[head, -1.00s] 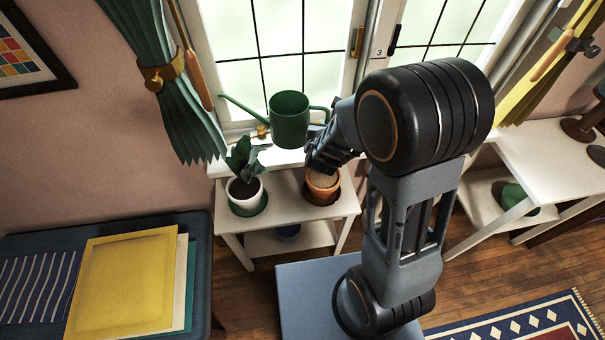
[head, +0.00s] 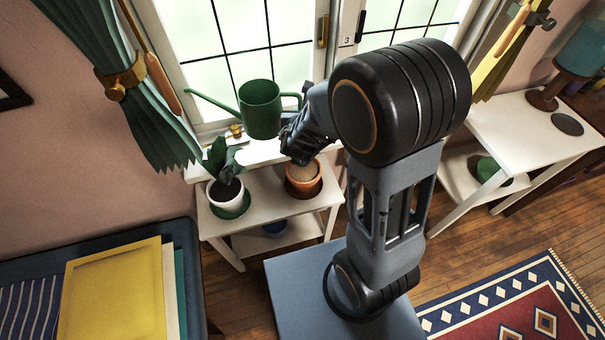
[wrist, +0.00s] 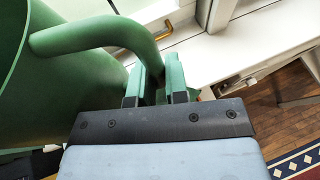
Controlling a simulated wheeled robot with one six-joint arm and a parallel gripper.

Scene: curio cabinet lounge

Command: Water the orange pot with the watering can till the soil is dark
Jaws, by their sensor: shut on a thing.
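The green watering can (head: 261,108) is held up above the white plant stand in front of the window, with its spout pointing left. My gripper (wrist: 157,84) is shut on the can's handle (wrist: 110,32), seen at the right of the can body in the wrist view. In the head view my gripper (head: 300,122) is partly hidden behind my arm. The orange pot (head: 304,185) stands on the right of the stand below the gripper. Its soil (head: 303,172) looks light brown. The can looks about upright, and no water shows.
A white pot (head: 228,205) with a leafy plant stands on a green saucer at the left of the stand (head: 265,190). A green curtain (head: 130,90) hangs to the left. A white side table (head: 525,130) stands to the right. A yellow folder (head: 115,295) lies lower left.

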